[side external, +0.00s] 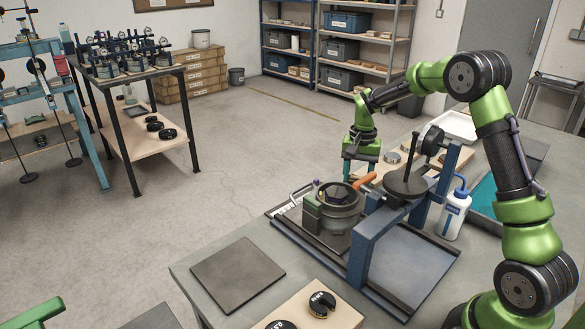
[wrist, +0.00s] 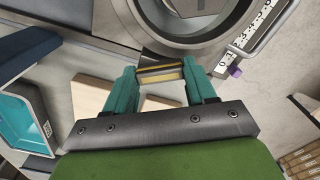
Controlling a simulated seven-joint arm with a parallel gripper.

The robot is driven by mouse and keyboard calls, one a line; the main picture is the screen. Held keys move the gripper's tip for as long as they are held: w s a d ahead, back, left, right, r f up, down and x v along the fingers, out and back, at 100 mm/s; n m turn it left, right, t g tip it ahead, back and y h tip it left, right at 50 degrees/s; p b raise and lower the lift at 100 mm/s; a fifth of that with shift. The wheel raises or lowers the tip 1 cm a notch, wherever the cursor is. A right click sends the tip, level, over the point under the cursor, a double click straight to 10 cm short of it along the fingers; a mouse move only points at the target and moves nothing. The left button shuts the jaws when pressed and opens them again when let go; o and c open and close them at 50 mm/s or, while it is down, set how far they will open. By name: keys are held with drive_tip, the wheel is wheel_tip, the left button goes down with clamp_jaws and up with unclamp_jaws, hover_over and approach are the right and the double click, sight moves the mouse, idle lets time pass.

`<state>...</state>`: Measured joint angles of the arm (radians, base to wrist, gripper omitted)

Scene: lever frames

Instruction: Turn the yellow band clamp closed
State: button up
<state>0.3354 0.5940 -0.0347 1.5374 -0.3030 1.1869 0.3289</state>
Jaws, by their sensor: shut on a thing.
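My gripper (wrist: 160,70) has its two teal fingers on either side of a narrow yellow-and-dark striped piece, which I take as the yellow band clamp's lever (wrist: 159,75). The fingers are shut on it, one at each end. In the side external view my gripper (side external: 358,178) points down at the back of a round grey vessel (side external: 342,216) held in a blue frame (side external: 368,235). The fingers hide the clamp piece there. The vessel's round rim (wrist: 190,28) is just beyond the fingers in the wrist view. How far the clamp is turned cannot be told.
An orange handle (side external: 366,180) sticks out close to the fingers. A purple knob (side external: 316,182) on a bent grey handle is at the vessel's left; the knob also shows in the wrist view (wrist: 235,71). A white bottle (side external: 454,213) stands right. A dark mat (side external: 238,272) lies bare.

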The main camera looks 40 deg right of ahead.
drive_tip(key=n, duration=0.6)
drive_tip(key=shift+a+r, duration=0.1)
drive_tip(key=n, duration=0.5)
drive_tip(key=shift+s+n, duration=0.1)
drive_tip(key=shift+n, duration=0.2)
idle(0.3)
drive_tip(key=o, duration=0.9)
drive_tip(key=shift+o, duration=0.7)
drive_tip(key=shift+a, duration=0.2)
